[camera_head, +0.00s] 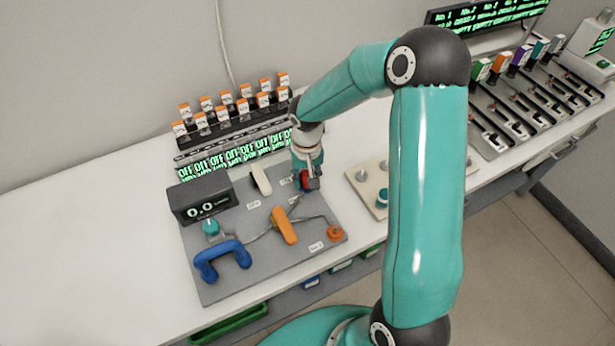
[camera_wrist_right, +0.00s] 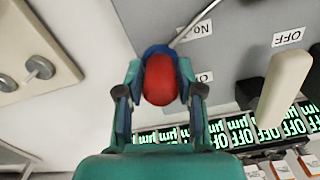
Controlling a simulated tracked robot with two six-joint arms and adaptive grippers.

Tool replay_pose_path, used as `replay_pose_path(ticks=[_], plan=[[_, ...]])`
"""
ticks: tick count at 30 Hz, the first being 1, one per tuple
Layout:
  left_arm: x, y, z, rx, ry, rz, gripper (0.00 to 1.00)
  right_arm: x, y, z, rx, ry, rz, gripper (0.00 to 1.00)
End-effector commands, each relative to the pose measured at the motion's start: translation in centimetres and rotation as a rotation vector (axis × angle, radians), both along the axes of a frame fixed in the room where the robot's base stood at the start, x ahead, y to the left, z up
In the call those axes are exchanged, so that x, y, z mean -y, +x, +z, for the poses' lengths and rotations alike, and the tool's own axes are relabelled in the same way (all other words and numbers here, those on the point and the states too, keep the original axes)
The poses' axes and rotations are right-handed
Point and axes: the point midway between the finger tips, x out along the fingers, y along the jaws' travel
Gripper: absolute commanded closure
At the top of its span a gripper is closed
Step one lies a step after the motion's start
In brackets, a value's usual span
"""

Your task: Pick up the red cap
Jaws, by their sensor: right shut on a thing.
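The red cap (camera_wrist_right: 160,80) sits between the two fingers of my right gripper (camera_wrist_right: 158,88) in the right wrist view. The fingers are closed on it from both sides. A blue ring shows just beyond the cap, with a thin grey rod running off from it. In the head view the red cap (camera_head: 305,180) is a small red patch at the right gripper (camera_head: 308,184), over the right back part of the grey panel (camera_head: 215,285). I cannot tell whether the cap is still touching its mount. My left gripper is not in view.
The panel holds a blue handle (camera_head: 222,258), an orange lever (camera_head: 284,225), an orange knob (camera_head: 335,233), a pale lever (camera_head: 261,180) and a display box (camera_head: 200,199). A beige board (camera_head: 366,190) with pegs lies to the right. Orange-topped switches (camera_head: 225,98) stand behind.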

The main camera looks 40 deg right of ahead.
Motion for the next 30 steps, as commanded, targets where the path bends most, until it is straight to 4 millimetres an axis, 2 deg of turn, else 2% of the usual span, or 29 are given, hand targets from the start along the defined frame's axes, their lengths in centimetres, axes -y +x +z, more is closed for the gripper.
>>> replay_pose_path(ticks=[5, 11, 17, 24, 30], plan=[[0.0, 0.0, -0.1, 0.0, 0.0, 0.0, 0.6, 0.0, 0.1, 0.6, 0.003, -0.002, 0.0, 0.93], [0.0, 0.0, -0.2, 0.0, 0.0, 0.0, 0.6, 0.0, 0.2, 2.7, 0.006, -0.003, 0.0, 0.93], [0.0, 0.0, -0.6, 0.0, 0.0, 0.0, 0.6, 0.0, 0.2, 7.1, 0.009, -0.002, 0.0, 0.93], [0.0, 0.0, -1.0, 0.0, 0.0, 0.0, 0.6, 0.0, 0.2, 13.8, 0.008, -0.002, 0.001, 0.93], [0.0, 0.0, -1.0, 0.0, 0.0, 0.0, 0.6, -0.1, 0.1, 17.9, 0.005, 0.0, 0.001, 0.93]])
